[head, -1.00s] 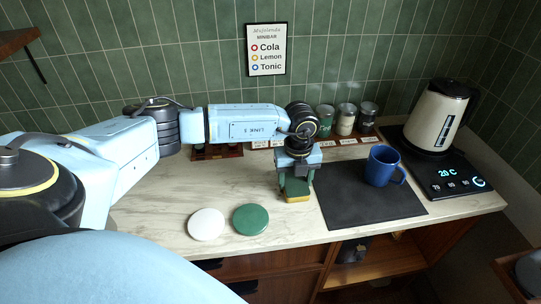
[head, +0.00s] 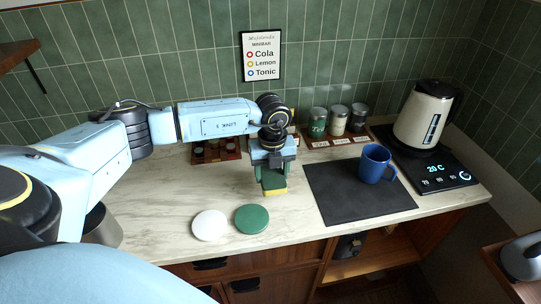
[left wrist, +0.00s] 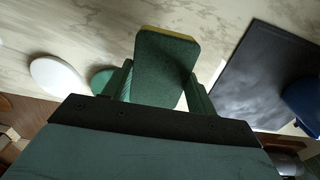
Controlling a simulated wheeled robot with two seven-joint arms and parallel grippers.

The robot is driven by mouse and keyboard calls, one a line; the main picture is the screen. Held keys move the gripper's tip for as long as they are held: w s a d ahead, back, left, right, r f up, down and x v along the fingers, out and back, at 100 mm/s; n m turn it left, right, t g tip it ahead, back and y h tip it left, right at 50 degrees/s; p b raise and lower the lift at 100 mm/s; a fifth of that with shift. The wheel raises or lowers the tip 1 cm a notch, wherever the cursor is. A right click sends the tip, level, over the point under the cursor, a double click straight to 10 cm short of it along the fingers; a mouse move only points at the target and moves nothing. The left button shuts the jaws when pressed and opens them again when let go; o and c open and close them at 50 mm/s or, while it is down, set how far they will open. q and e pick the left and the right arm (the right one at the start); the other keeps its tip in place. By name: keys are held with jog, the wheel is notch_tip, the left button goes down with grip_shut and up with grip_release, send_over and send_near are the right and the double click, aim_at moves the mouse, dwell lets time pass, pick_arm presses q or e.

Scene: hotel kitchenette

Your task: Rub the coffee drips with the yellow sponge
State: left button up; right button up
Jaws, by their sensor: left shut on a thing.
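My left gripper (head: 271,180) is shut on the yellow sponge (head: 274,191), which has a green upper layer and a yellow lower layer. It holds the sponge low over the pale marble counter, left of the dark mat. The sponge also shows between the fingers in the left wrist view (left wrist: 166,68), its green face towards the camera and a yellow edge along its far side. I cannot tell whether it touches the counter. No coffee drips can be made out; the sponge and gripper hide part of the counter. My right gripper is not in view.
A blue mug (head: 374,164) stands on the dark mat (head: 345,200). A white disc (head: 210,225) and a green disc (head: 251,219) lie near the front edge. Canisters (head: 338,121) and a kettle (head: 424,115) stand behind.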

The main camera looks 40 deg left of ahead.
aim_at(272, 175)
pick_arm(q)
jog(key=shift+r+p, duration=1.45)
jog(key=shift+r, duration=0.75)
